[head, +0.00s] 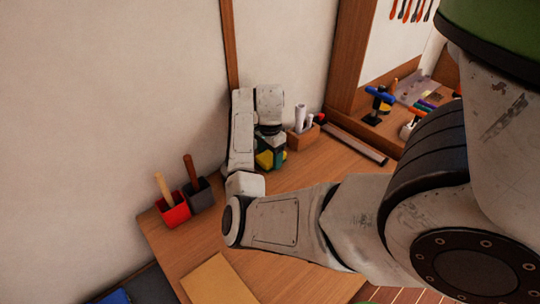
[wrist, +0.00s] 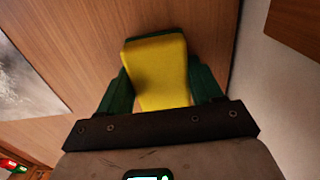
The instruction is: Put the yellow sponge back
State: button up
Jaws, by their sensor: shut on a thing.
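The yellow sponge (head: 264,160) shows in the head view below the end of my arm, near the back of the wooden table (head: 295,180). In the wrist view the sponge (wrist: 157,72) fills the space between the two green fingers. My gripper (head: 272,153) is shut on it. A green part (wrist: 152,20) shows at the sponge's far end; I cannot tell whether it belongs to the sponge. My wrist and fingers hide much of the sponge in the head view. I cannot tell whether it touches the table.
A wooden holder (head: 303,137) with white rolls stands just right of my gripper. A red pot (head: 174,212) and a dark grey pot (head: 199,196) stand at the left edge. A grey bar (head: 355,144) lies at right. A tan board (head: 215,282) lies in front.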

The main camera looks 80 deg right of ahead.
aim_at(270, 155)
jog(key=o, duration=1)
jog(key=shift+f, duration=0.1)
notch_tip(270, 155, up, 12)
jog(key=shift+r+p, duration=0.2)
jog(key=shift+p, duration=0.95)
